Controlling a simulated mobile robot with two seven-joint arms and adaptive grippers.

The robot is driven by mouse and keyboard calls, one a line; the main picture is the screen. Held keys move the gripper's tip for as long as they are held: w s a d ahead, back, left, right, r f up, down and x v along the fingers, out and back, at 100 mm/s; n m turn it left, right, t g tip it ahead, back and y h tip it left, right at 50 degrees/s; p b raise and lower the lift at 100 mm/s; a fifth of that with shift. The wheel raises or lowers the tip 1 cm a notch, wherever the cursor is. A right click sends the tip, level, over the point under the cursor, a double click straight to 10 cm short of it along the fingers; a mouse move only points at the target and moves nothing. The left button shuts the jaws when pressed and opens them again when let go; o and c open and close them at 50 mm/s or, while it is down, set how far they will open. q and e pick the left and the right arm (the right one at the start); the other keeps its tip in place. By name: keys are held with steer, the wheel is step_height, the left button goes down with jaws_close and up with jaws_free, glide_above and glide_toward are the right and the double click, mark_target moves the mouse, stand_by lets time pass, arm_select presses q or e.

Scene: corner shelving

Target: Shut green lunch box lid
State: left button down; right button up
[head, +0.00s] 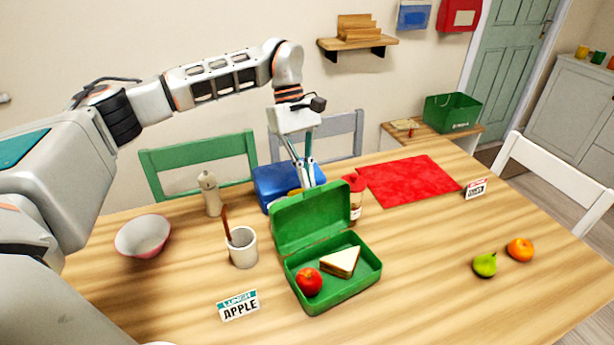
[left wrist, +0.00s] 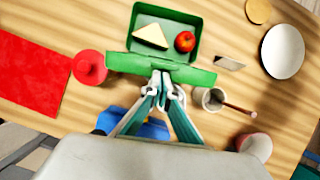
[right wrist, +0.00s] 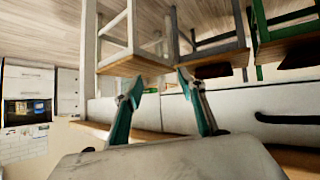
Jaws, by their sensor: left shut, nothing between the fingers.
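The green lunch box (head: 345,294) stands on the table with its lid (head: 312,218) raised, tilted a little back from upright. A red apple (head: 309,282) and a cut sandwich (head: 341,261) lie inside it. My left gripper (head: 308,180) is shut and empty, pointing down just behind the lid's top edge. In the left wrist view the fingertips (left wrist: 161,84) overlap the lid edge (left wrist: 195,75); I cannot tell whether they touch it. My right gripper (right wrist: 158,86) is open and empty, with chairs beyond it; it does not show in the head view.
A blue box (head: 275,186) and a red-capped bottle (head: 355,196) stand behind the lunch box. The table between is clear.

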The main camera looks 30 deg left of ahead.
arm_select(q)
steer(key=shift+s+d, duration=0.1)
steer(key=shift+d, duration=0.05)
stand_by(0.3)
steer(key=shift+s+d+r+p, duration=0.15)
steer(key=shift+d+r+p, duration=0.1)
steer(key=shift+p, duration=0.15)
steer(key=s+d+f+t+y+p, duration=0.1)
steer(key=s+d+t+y+p, duration=0.5)
steer(key=d, duration=0.5)
steer(key=shift+s+d+f+g+h+b, duration=0.15)
steer(key=shift+s+d+f+g+b, duration=0.3)
steer(key=shift+s+d+f+b, duration=1.1)
steer(key=shift+s+d+f+g+h+b, duration=0.1)
steer(key=shift+s+d+f+g+b, duration=0.65)
steer(key=shift+f+b, duration=1.5)
steer(key=shift+s+d+f+g+h+b, duration=0.15)
steer(key=shift+s+d+f+b, duration=1.1)
steer(key=shift+f, duration=1.4)
steer(key=shift+w+d, duration=0.2)
steer(key=shift+w, duration=0.1)
